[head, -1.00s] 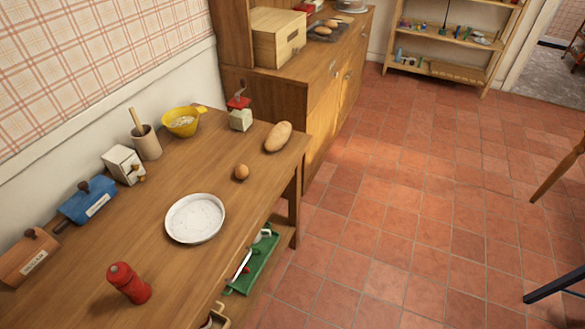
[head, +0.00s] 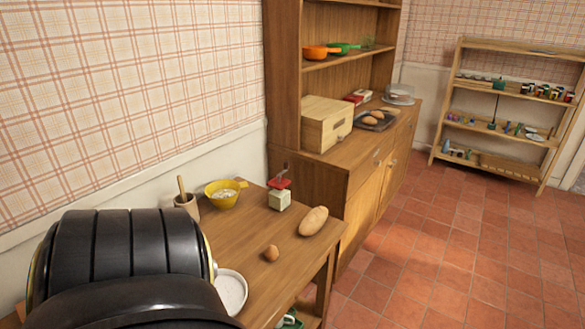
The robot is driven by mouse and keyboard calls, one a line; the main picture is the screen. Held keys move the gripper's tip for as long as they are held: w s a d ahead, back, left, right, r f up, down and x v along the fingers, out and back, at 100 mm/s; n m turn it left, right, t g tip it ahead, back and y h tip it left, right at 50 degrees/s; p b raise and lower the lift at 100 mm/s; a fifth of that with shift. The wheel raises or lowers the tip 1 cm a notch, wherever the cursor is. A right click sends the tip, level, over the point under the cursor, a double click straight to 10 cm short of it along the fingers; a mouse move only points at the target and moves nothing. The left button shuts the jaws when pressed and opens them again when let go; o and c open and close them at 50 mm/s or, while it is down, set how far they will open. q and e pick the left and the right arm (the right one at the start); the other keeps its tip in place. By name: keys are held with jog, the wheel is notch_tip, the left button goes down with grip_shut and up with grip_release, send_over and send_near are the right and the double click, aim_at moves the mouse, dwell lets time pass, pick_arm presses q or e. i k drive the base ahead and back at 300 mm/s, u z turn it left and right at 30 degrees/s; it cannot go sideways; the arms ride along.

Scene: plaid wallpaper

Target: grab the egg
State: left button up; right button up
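A small brown egg (head: 271,253) lies on the wooden table (head: 255,226), between the white round dish (head: 231,289) and a loaf of bread (head: 314,221). Nothing touches it. A large dark part of my own arm fills the lower left of the head view and hides the near part of the table and part of the dish. Neither of my grippers shows.
A yellow bowl (head: 224,193), a mortar with a pestle (head: 186,201) and a red-topped grinder (head: 279,194) stand along the back of the table. A tall wooden cabinet (head: 320,190) adjoins its far end. The tiled floor (head: 430,260) to the right is clear.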

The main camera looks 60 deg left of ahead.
aim_at(272, 254)
jog(key=i, duration=1.1)
jog(key=u, duration=2)
